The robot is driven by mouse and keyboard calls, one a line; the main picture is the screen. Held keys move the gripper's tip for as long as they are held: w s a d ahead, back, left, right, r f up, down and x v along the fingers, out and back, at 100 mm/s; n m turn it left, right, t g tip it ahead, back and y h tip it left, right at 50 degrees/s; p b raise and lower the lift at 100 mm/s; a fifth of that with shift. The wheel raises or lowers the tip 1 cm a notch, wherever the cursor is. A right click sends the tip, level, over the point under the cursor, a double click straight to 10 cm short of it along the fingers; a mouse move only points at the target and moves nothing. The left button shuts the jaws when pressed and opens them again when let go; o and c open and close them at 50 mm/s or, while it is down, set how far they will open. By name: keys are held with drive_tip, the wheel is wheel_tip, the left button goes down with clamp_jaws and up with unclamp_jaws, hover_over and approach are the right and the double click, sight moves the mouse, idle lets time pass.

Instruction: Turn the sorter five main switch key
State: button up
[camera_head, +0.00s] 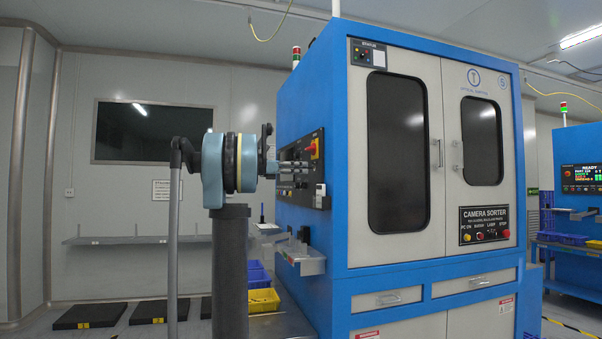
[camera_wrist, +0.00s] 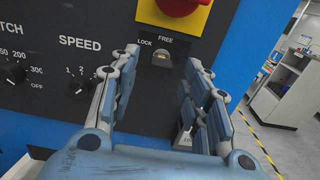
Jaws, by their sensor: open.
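The blue and white camera sorter (camera_head: 397,150) bears a circled 5 at its upper right. Its black side panel (camera_head: 321,196) carries a red rotary switch (camera_head: 314,148) on a yellow plate; this switch is also cut off at the top of the wrist view (camera_wrist: 180,5). Below it, a small metallic key piece (camera_wrist: 161,58) sits under the labels LOCK and FREE. My gripper (camera_wrist: 162,66) is open and empty, with its two fingers on either side of the key piece. I cannot tell whether either finger touches it. In the head view my gripper (camera_head: 292,170) reaches to the panel.
A SPEED knob (camera_wrist: 80,82) and another knob (camera_wrist: 14,75) are left of my fingers. A small shelf (camera_head: 303,260) juts out below the panel. Blue and yellow bins (camera_head: 263,301) stand beneath. A second sorter (camera_head: 580,185) stands at the right.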

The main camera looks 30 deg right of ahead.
drive_tip(key=shift+x, duration=1.1)
clamp_jaws()
drive_tip(key=shift+m, duration=9)
